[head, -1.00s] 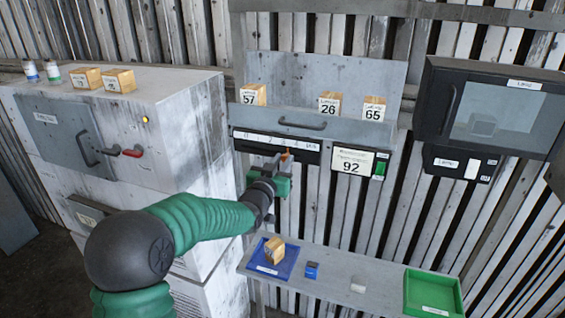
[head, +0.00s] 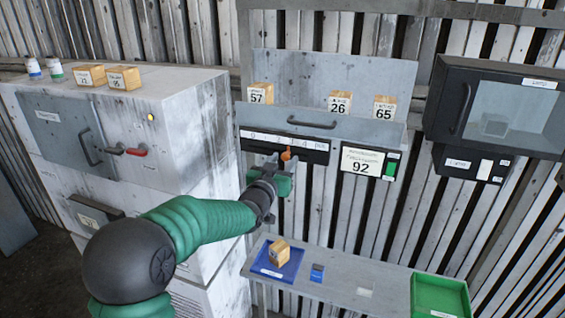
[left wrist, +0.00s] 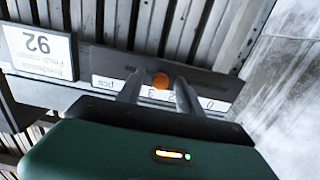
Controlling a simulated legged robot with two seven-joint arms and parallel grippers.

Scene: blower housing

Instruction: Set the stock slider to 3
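The stock slider's orange knob (head: 286,154) sits on the dark strip under the grey shelf. The strip's white scale (head: 268,137) has numerals and "pcs"; in the left wrist view it appears upside down, with 0 toward the right. There the knob (left wrist: 160,80) stands near the 3 and 2; the exact mark is unclear. My left gripper (head: 283,160) is at the strip with its fingers on either side of the knob. In the left wrist view (left wrist: 157,84), gaps show between the knob and both fingers. My right gripper is in neither view.
A display reading 92 (head: 361,168) with a green button is right of the strip. Labelled boxes, such as the 57 box (head: 261,93), stand on the shelf above. Below is a bench with a blue tray (head: 291,271) and a green tray (head: 418,292). A grey cabinet (head: 190,130) stands left.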

